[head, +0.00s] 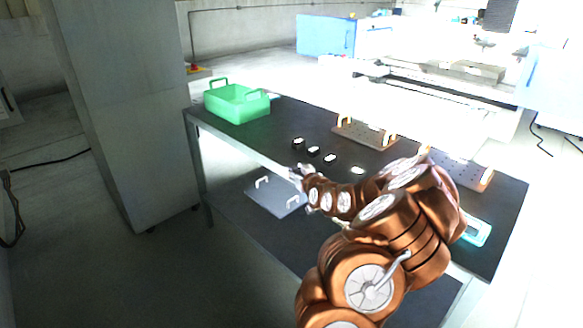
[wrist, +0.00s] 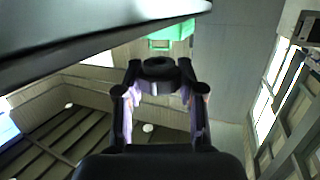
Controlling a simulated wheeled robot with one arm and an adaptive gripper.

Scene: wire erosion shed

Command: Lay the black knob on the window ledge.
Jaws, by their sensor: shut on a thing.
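My gripper (head: 296,175) is at the front edge of the dark workbench, small and partly hidden by my arm in the head view. In the wrist view my gripper (wrist: 158,88) has its fingers on either side of a round black piece, which looks like the black knob (wrist: 158,66). The knob is held at the fingertips, clear of the bench beside it. I cannot make out a window ledge in the head view. Bright windows (wrist: 266,108) show at the right of the wrist view, but no ledge is clear there.
The workbench (head: 275,122) bears a green crate (head: 237,104), several small black pieces with pale tops (head: 313,151), plates with orange handles (head: 365,133) and a teal item (head: 476,231). A grey cabinet (head: 118,100) stands left. A grey panel (head: 275,197) lies on the lower shelf.

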